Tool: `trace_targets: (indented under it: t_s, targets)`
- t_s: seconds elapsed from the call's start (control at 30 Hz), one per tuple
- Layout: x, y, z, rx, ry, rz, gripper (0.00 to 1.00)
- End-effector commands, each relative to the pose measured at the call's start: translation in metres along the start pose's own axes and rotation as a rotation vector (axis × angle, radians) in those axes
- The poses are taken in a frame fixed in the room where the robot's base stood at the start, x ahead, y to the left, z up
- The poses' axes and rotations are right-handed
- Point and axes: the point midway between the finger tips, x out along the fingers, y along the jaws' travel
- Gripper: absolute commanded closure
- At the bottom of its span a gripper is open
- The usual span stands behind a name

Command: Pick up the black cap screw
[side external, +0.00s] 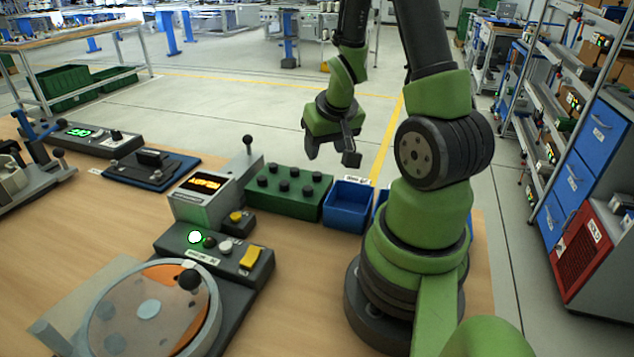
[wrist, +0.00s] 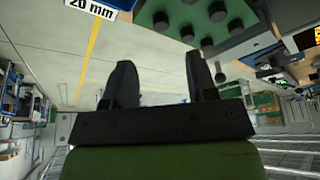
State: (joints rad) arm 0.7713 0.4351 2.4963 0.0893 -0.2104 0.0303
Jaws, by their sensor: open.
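Several black cap screws (side external: 283,186) stand upright in a green block (side external: 285,208) in the middle of the side view. In the wrist view the green block (wrist: 170,14) is at the top edge, partly cut off, with black screw heads (wrist: 217,11) on it. My gripper (side external: 331,156) hangs above and behind the right part of the block, apart from it. Its two dark fingers are spread with nothing between them, as the wrist view (wrist: 160,64) also shows. Which single screw is meant cannot be told.
A blue bin (side external: 347,217) stands right of the block; the wrist view shows a "20 mm" label (wrist: 92,8). A grey device with an orange display (side external: 203,184) and lever is left of the block. A button box (side external: 213,254) and round disc fixture (side external: 148,308) are in front.

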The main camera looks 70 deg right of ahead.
Motion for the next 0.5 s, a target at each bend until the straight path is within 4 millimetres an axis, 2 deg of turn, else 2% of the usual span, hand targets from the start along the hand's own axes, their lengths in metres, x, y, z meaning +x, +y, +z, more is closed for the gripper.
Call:
trace_targets:
  t_s: [0.1,0.37,0.5]
  targets:
    - [0.015,0.0,0.001,-0.001,-0.004,-0.001,0.48]
    - [0.03,-0.001,0.0,0.0,0.0,-0.001,0.48]
    - [0.045,-0.001,0.001,0.0,-0.004,-0.001,0.48]
